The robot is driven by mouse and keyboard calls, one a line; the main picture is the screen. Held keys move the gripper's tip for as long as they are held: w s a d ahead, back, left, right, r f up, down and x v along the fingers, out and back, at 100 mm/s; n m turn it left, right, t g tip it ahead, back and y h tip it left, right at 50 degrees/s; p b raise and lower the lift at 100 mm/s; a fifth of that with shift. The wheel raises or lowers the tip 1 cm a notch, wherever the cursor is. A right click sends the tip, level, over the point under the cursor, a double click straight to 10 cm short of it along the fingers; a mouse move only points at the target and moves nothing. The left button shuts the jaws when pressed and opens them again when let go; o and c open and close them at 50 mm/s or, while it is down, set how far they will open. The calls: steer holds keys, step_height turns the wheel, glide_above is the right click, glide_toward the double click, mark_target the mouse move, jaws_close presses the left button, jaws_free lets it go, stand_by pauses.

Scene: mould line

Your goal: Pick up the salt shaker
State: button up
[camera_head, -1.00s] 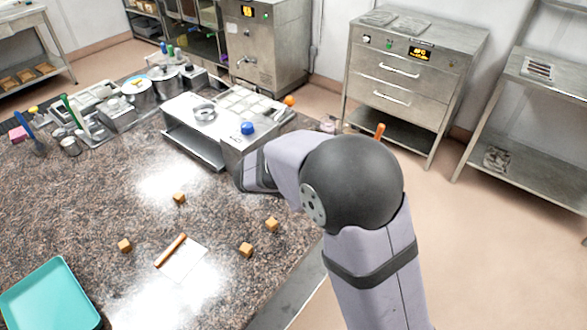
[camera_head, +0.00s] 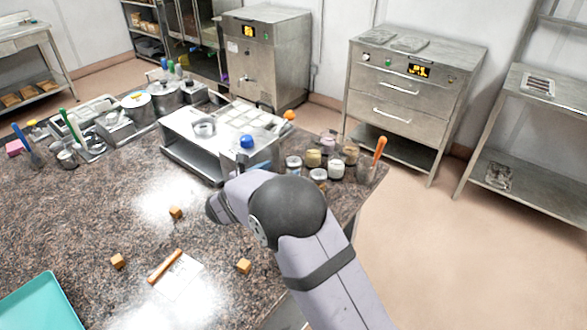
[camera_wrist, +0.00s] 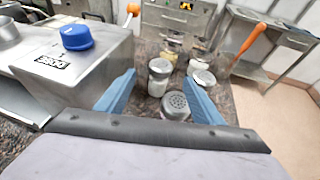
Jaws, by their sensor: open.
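In the wrist view, a shaker with a dark perforated lid (camera_wrist: 177,105) stands close in front of my gripper (camera_wrist: 160,78). It looks like the salt shaker, but I see no label. My two blue fingers are spread apart, with nothing held between them. A glass jar with a grey lid and pale contents (camera_wrist: 159,78) stands just behind the shaker, to its left.
Several small jars (camera_head: 336,169) cluster at the counter's right end, beside a container with an orange-handled tool (camera_head: 379,148). A steel unit with a blue knob (camera_head: 247,141) stands left of them. Wooden cubes (camera_head: 243,266) and a teal tray (camera_head: 40,305) lie nearer.

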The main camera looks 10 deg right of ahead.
mark_target(290, 164)
steer(key=shift+p+x, duration=1.6)
steer(key=shift+x, duration=2.05)
steer(key=shift+s+f, duration=0.1)
steer(key=c, duration=1.3)
step_height(290, 164, up, 10)
steer(key=b, duration=0.2)
steer(key=shift+b, duration=0.3)
